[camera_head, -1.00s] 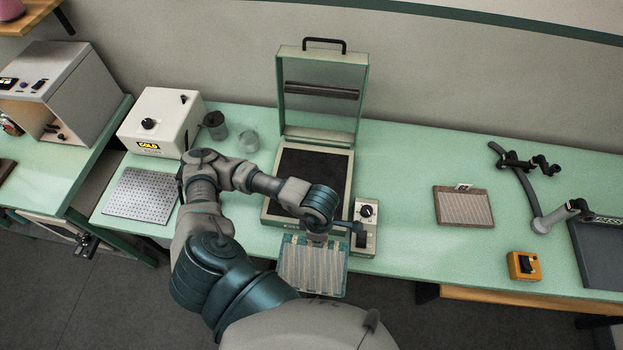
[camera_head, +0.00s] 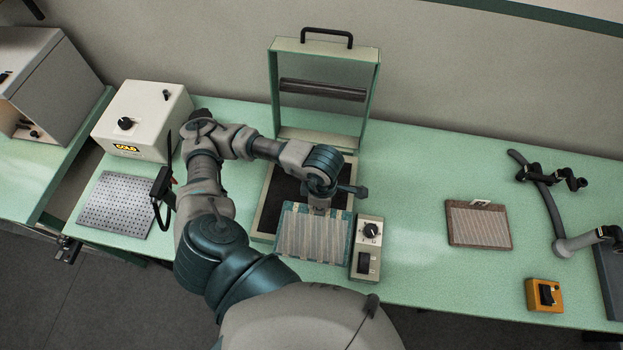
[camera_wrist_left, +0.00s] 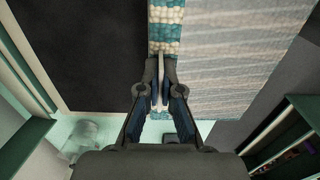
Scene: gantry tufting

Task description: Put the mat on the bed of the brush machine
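The mat (camera_head: 312,238) is a ribbed pale sheet with teal edges. My left gripper (camera_head: 320,205) is shut on its far edge, and in the left wrist view the fingers (camera_wrist_left: 160,85) pinch the teal-and-cream border of the mat (camera_wrist_left: 230,60). The brush machine (camera_head: 371,95) has its lid raised, with a dark roller brush (camera_head: 322,90) across it. Its black bed (camera_head: 281,190) lies behind and left of the mat, and shows dark in the left wrist view (camera_wrist_left: 85,50). The mat covers the front of the machine in the head view; whether it touches the bed I cannot tell. My right gripper is not in view.
A control box with a knob (camera_head: 368,232) stands just right of the mat. A white box (camera_head: 140,115) and a perforated plate (camera_head: 116,204) are at left. A framed ribbed panel (camera_head: 478,224) and a yellow switch box (camera_head: 544,296) lie right. The bench between is clear.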

